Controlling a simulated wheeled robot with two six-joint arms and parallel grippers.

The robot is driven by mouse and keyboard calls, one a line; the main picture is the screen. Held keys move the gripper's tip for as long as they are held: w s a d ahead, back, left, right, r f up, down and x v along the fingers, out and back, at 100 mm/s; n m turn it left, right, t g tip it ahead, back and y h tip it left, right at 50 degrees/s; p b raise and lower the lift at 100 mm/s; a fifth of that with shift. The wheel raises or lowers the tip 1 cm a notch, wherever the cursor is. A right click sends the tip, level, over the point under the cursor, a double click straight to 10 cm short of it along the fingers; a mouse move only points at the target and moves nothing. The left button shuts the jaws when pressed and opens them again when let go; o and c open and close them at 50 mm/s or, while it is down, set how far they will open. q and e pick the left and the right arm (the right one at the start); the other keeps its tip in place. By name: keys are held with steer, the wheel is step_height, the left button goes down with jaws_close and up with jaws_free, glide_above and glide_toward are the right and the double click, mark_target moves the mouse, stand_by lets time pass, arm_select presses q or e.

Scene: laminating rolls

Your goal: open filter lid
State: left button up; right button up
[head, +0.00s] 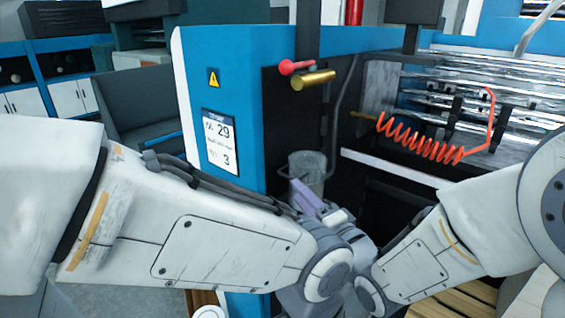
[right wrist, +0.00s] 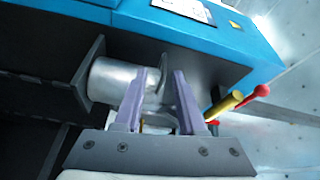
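The filter is a grey metal cylinder (head: 307,170) low on the machine's dark side, below a gold handle. I cannot clearly tell which part is the lid. My right gripper (head: 312,196) is just below and in front of the cylinder in the head view. In the right wrist view its purple fingers (right wrist: 161,75) stand apart, near the cylinder's right end; contact cannot be told. My left gripper is hidden behind the arm links.
The gold handle (head: 314,80) and a red knob (head: 296,67) stick out above the filter. A coiled orange hose (head: 420,140) hangs to the right. The blue panel (head: 222,80) with a label stands left of the filter. Both my forearms crowd the space in front.

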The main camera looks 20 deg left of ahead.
mark_target(287, 177)
steer(key=p+x, duration=0.1)
steer(key=x, duration=0.2)
steer(key=p+x, duration=0.1)
steer(key=x, duration=0.2)
steer(key=r+p+x, duration=0.1)
steer(key=p+x, duration=0.1)
steer(key=x, duration=0.1)
steer(key=shift+w+a, duration=0.15)
steer(key=shift+a, duration=0.1)
steer(key=shift+w+a, duration=0.3)
steer(key=shift+a, duration=0.05)
jaws_close()
steer(key=shift+r+y, duration=0.2)
steer(key=shift+y, duration=0.1)
stand_by(0.5)
